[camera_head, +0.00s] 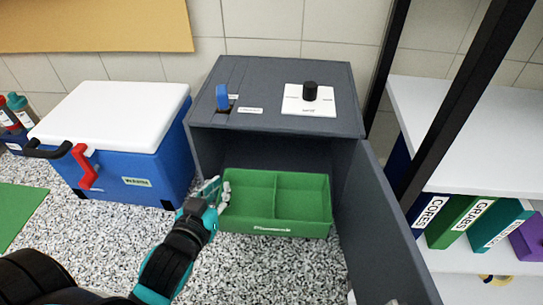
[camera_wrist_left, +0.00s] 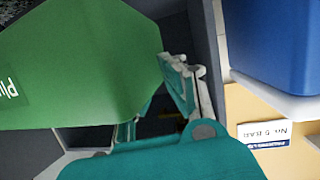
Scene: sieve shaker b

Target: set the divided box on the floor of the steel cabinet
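The green divided box (camera_head: 275,229) has two compartments and a label on its front. It is upright at the open front of the grey steel cabinet (camera_head: 278,77), with its back part under the cabinet top. My left gripper (camera_head: 219,191) is at the box's left wall, with fingers on both sides of the wall, shut on it. In the left wrist view the box (camera_wrist_left: 75,65) fills the upper left beside the fingers. The cabinet floor is hidden by the box, and I cannot tell whether the box touches anything below. My right gripper is not in view.
The cabinet door (camera_head: 378,235) stands open on the right, close to the box. A blue cooler (camera_head: 140,176) with a white lid stands left of the cabinet. White shelves (camera_head: 470,150) with binders are at the right. Speckled counter (camera_head: 270,270) is clear in front.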

